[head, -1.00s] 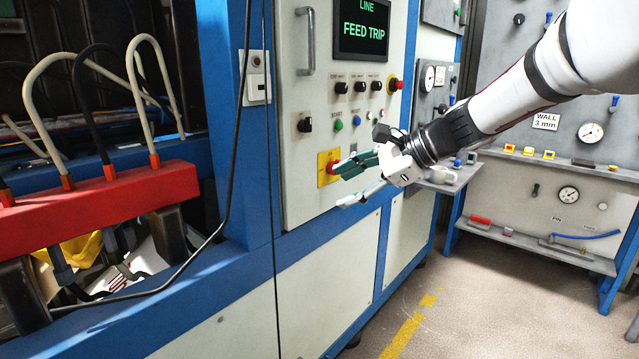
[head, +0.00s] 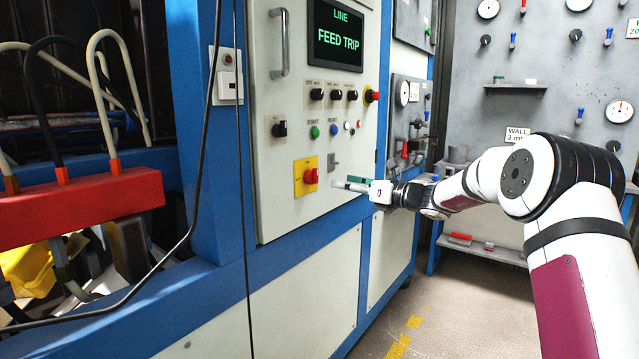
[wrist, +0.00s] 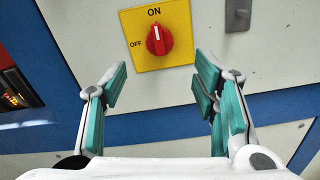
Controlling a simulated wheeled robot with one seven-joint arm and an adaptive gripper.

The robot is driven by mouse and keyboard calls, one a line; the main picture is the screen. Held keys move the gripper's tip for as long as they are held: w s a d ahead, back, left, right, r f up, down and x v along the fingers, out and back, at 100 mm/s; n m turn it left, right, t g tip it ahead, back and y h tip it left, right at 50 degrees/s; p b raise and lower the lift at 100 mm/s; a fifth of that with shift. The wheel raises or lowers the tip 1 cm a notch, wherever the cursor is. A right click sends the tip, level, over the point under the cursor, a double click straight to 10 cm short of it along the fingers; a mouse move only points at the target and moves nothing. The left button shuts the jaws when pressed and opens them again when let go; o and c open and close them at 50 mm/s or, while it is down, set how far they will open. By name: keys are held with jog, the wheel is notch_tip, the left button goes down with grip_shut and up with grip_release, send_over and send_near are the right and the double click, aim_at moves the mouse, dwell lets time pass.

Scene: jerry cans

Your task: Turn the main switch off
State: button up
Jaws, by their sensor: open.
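The main switch is a red rotary knob (head: 311,176) on a yellow plate (head: 298,187) low on the grey cabinet door. In the wrist view the red knob (wrist: 159,40) stands upright, its white mark towards ON at the top of the yellow plate (wrist: 180,15); OFF is at the left. My gripper (head: 350,185) is to the right of the knob in the head view, apart from it. In the wrist view my gripper (wrist: 160,88) has its teal-padded fingers wide apart and empty, with the knob ahead, between and beyond the tips.
A grey latch (head: 331,162) sits right of the plate. Above are a black selector (head: 279,129), green and blue buttons, several black knobs, a red emergency button (head: 372,96) and a display (head: 337,37) reading "LINE FEED TRIP". A black cable hangs left of the door.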

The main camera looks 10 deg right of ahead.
aim_at(317, 179)
jog(key=b+x, duration=0.1)
jog(key=x, duration=0.8)
jog(key=shift+w+a+f, duration=0.1)
jog(key=shift+a, duration=0.05)
jog(key=c, duration=1.2)
